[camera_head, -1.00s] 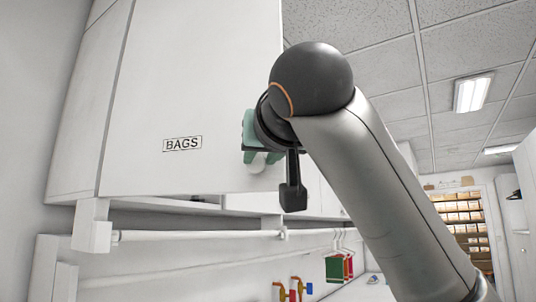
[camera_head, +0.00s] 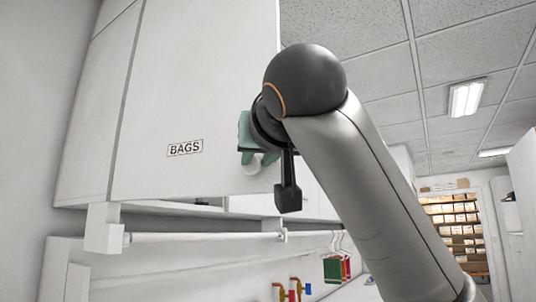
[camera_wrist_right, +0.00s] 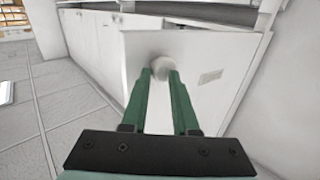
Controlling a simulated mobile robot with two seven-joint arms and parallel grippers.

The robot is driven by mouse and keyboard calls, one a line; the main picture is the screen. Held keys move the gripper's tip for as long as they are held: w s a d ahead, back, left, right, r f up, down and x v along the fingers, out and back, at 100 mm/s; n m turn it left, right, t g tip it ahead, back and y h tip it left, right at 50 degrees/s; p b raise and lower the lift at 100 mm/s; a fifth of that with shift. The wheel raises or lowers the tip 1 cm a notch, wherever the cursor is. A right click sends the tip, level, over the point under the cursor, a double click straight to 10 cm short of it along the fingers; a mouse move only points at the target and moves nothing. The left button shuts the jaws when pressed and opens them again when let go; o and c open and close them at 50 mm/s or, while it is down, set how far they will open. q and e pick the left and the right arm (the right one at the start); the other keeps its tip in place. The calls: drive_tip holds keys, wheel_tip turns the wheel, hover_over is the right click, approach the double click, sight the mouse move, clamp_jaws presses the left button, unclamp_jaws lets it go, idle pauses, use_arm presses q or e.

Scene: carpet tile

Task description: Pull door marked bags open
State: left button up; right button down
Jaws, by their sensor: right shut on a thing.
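The white cabinet door marked BAGS (camera_head: 190,95) fills the upper left of the head view, with its black-framed label (camera_head: 185,148) low on it. The door (camera_wrist_right: 200,90) also shows in the right wrist view, where it stands at an angle to the row of cabinet fronts. A round white knob (camera_head: 253,168) sits near the door's lower right corner. My right gripper (camera_head: 258,157) has green fingers and is shut on the knob. In the wrist view the fingertips (camera_wrist_right: 161,75) close around the knob (camera_wrist_right: 163,67). My left gripper is out of view.
A white hanging rail (camera_head: 200,237) runs below the door. Hangers with red and green items (camera_head: 337,268) hang at its right. Shelves with boxes (camera_head: 452,225) stand far back at the right.

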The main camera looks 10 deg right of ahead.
drive_tip(key=c, duration=1.1)
unclamp_jaws()
drive_tip(key=shift+a+n+y, duration=0.3)
drive_tip(key=shift+a, duration=0.55)
drive_tip(key=shift+o, duration=1.4)
drive_tip(key=shift+w+a, duration=0.2)
drive_tip(key=shift+a, duration=0.4)
drive_tip(key=o, duration=0.4)
drive_tip(key=shift+w+f, duration=0.1)
drive_tip(key=shift+d, duration=0.15)
drive_tip(key=s+b, duration=0.1)
drive_tip(key=s, duration=0.3)
drive_tip(key=s+b, duration=0.1)
drive_tip(key=s, duration=0.3)
drive_tip(key=s+b, duration=0.2)
drive_tip(key=s, duration=0.2)
drive_tip(key=shift+s+d, duration=0.35)
